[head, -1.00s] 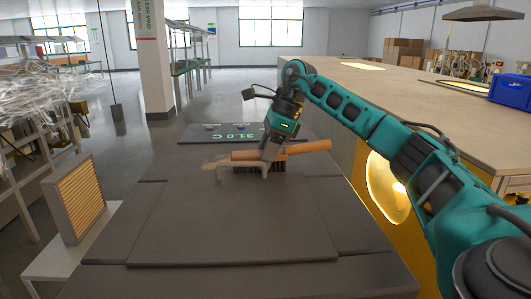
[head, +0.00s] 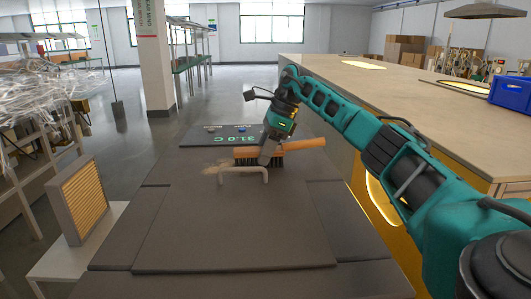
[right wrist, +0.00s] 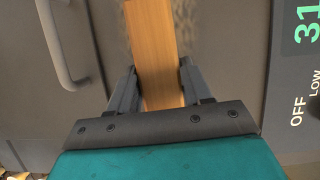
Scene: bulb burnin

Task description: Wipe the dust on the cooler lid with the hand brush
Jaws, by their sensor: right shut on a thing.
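The hand brush has an orange-brown wooden back and handle (head: 300,145) and dark bristles (head: 275,160). My right gripper (head: 269,154) is shut on it. In the right wrist view the wooden handle (right wrist: 152,50) runs between the two fingers (right wrist: 158,88). The bristles are down at the far part of the dark grey cooler lid (head: 235,225); I cannot tell whether they touch it. A faint tan dust patch (head: 218,168) shows left of the brush. The pale lid handle (head: 243,170) stands just in front of the brush. My left gripper is out of view.
A dark control panel (head: 215,137) reading 31.0 C lies behind the brush. A long workbench (head: 430,115) with a blue crate (head: 511,92) stands at right. A pleated filter (head: 79,200) stands at left on a white table (head: 60,262). The near lid is clear.

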